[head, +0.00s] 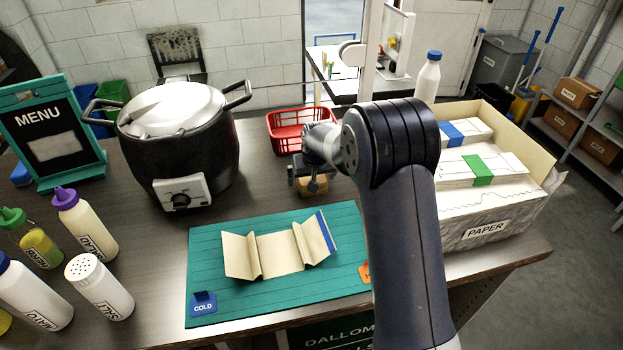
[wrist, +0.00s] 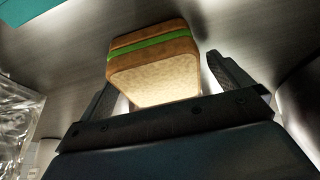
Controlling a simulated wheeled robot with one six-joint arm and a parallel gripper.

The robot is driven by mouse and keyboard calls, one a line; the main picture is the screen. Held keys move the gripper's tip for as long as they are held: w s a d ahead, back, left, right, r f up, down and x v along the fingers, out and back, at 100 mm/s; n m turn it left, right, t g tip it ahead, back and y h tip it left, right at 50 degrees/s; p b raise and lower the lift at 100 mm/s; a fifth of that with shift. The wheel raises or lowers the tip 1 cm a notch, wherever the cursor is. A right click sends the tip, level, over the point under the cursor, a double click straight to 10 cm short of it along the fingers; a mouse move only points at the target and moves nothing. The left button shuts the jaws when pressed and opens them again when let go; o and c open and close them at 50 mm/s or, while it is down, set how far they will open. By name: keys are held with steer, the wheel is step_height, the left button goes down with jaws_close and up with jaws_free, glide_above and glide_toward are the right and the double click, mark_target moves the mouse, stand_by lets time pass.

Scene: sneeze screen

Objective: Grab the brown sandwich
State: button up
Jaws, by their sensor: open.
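The brown sandwich (wrist: 156,68) shows in the wrist view, with brown crust, a pale bread face and a green filling layer. It sits between the two fingers of my open gripper (wrist: 168,85), with a visible gap on the right side; contact on the left side is hard to judge. In the head view the sandwich (head: 313,186) is a small tan shape under my gripper (head: 312,180), on the counter behind the teal mat. Much of it is hidden there by my gripper.
A red basket (head: 287,131) stands just behind my gripper. A black cooker (head: 180,145) is to the left and a paper box (head: 490,215) to the right. The teal mat (head: 215,265) in front holds a folded paper wrapper (head: 280,252). Several bottles stand at the left.

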steer(key=c, duration=1.1)
step_height(320, 180, up, 10)
steer(key=shift+f+b, duration=0.1)
steer(key=shift+b, duration=0.75)
